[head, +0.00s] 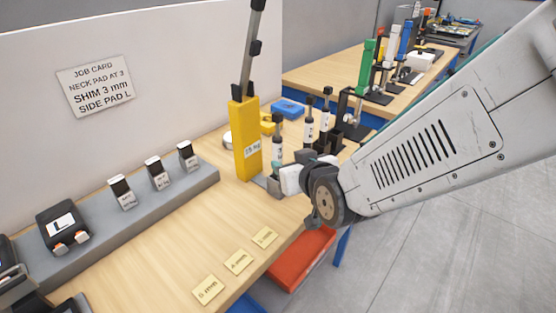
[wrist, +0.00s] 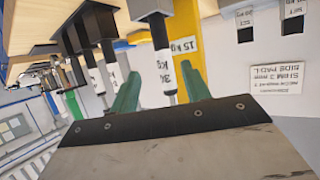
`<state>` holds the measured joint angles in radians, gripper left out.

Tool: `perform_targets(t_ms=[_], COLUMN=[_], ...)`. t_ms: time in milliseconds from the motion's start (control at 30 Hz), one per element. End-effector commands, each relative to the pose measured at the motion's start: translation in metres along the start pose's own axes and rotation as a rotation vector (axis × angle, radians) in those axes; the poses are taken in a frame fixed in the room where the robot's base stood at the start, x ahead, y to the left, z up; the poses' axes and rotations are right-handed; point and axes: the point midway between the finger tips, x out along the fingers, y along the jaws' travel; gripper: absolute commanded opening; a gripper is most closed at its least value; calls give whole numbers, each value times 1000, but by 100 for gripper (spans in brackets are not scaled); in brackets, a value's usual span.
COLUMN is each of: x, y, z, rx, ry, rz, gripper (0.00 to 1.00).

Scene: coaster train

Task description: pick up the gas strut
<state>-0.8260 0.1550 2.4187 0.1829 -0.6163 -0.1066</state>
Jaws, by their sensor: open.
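A gas strut (head: 278,145) with a white labelled body and a dark top stands upright on the bench, just right of a yellow block. In the wrist view a strut (wrist: 165,76), its label reading about 30 KG, shows between the green fingers. My gripper (head: 274,184) is low at the bench's right side, by the foot of that strut. In the wrist view my gripper (wrist: 161,72) is open, with a finger on each side of the strut. I cannot tell whether either finger touches it. Two similar struts (head: 310,122) (head: 325,118) stand behind.
The tall yellow block (head: 247,150), marked 15 kg, stands close left of the strut. A grey ledge (head: 150,205) carries several small dark-topped blocks. Labelled tan cards (head: 238,262) lie at the front. A red bin (head: 300,255) sits below the bench edge.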

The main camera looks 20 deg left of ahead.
Motion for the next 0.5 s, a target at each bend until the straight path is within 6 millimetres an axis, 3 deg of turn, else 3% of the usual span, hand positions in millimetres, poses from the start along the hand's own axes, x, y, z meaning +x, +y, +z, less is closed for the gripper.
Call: perform_targets(t_ms=[500], x=[63], y=[-6], z=[7], rx=[1], ry=[-1], rz=[2], gripper=[47])
